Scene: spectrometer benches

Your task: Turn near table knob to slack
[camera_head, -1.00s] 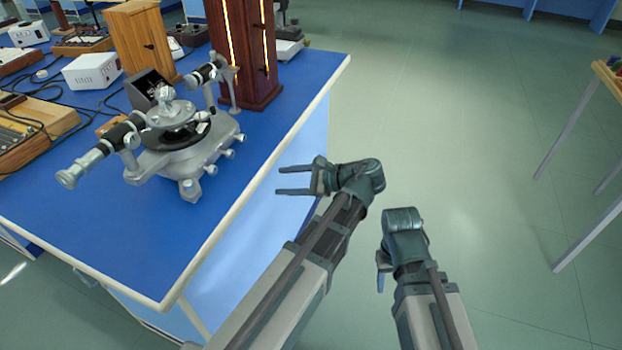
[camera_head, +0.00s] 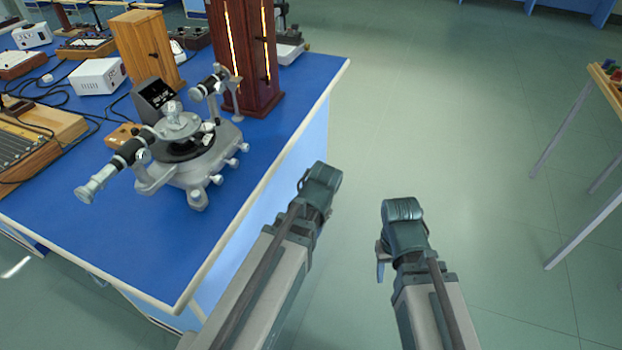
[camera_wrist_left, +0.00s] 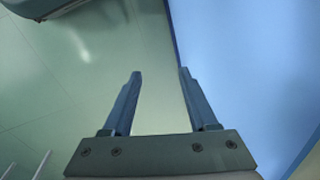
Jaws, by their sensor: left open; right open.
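A grey metal spectrometer (camera_head: 188,165) stands on the blue-topped bench (camera_head: 130,252) in the head view. Several small silver knobs (camera_head: 232,163) stick out on its right side; which is the near table knob I cannot tell. My left gripper (camera_wrist_left: 158,75) is open and empty in the left wrist view, beside the bench's light-blue side panel, apart from the spectrometer. In the head view its fingers are hidden behind its wrist, right of the bench edge. My right gripper (camera_head: 382,262) is over the floor, farther right of the bench; one finger shows and nothing is seen in it.
A dark wooden lamp housing (camera_head: 245,60) with bright slits and a wooden cabinet (camera_head: 147,48) stand behind the spectrometer. White boxes (camera_head: 98,76), cables and a wooden-framed grating (camera_head: 38,140) lie left. Green floor (camera_head: 450,130) is clear to the right, up to another table (camera_head: 568,125).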

